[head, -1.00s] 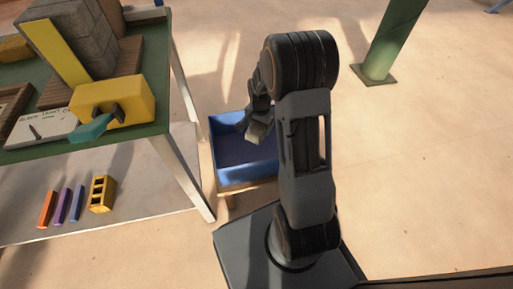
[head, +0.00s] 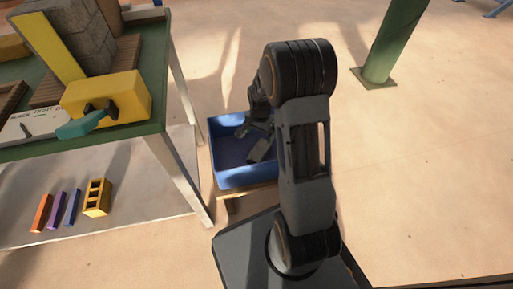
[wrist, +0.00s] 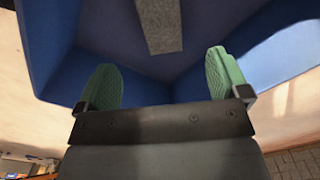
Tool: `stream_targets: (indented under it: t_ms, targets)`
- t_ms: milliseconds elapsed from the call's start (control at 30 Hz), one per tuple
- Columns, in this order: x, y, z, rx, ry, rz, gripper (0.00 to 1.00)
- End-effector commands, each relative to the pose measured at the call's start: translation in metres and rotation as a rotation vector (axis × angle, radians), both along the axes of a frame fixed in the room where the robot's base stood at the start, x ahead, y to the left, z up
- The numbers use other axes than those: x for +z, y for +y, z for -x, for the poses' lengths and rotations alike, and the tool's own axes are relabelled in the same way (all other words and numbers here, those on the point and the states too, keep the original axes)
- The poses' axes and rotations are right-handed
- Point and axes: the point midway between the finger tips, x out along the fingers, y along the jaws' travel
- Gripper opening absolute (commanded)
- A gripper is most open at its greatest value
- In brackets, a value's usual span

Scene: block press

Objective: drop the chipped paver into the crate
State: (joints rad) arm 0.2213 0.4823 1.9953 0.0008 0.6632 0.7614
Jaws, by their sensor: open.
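The chipped paver, a grey block (head: 258,150), is inside the outline of the blue crate (head: 242,180) in the head view. The wrist view shows the paver (wrist: 159,26) beyond my gripper (wrist: 162,72), clear of both green fingers, against the crate's dark blue inside. I cannot tell whether it rests on the crate floor or is still in the air, and its chip does not show clearly. My gripper (head: 258,128) is over the crate with its fingers wide apart and nothing between them. The crate's wall (wrist: 288,58) shows on both sides in the wrist view.
The crate stands on a low wooden stand left of my arm. Coloured bars and a yellow block (head: 97,198) lie below. A green post (head: 392,40) stands right; floor there is clear.

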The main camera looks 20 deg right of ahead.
Motion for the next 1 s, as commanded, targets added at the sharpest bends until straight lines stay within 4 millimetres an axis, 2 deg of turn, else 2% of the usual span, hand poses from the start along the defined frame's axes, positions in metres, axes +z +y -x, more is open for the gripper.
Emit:
stream_targets:
  t_ms: [167, 267, 367, 700, 1000]
  targets:
    - [-0.001, 0.0, 0.001, 0.0, 0.003, -0.001, 0.93]
    - [0.007, 0.0, 0.001, 0.0, 0.002, -0.001, 0.93]
    - [0.022, 0.0, 0.0, 0.0, -0.001, 0.0, 0.93]
    - [0.093, 0.0, 0.0, 0.0, -0.003, 0.001, 0.93]
    - [0.131, 0.0, 0.0, 0.0, -0.001, 0.0, 0.93]
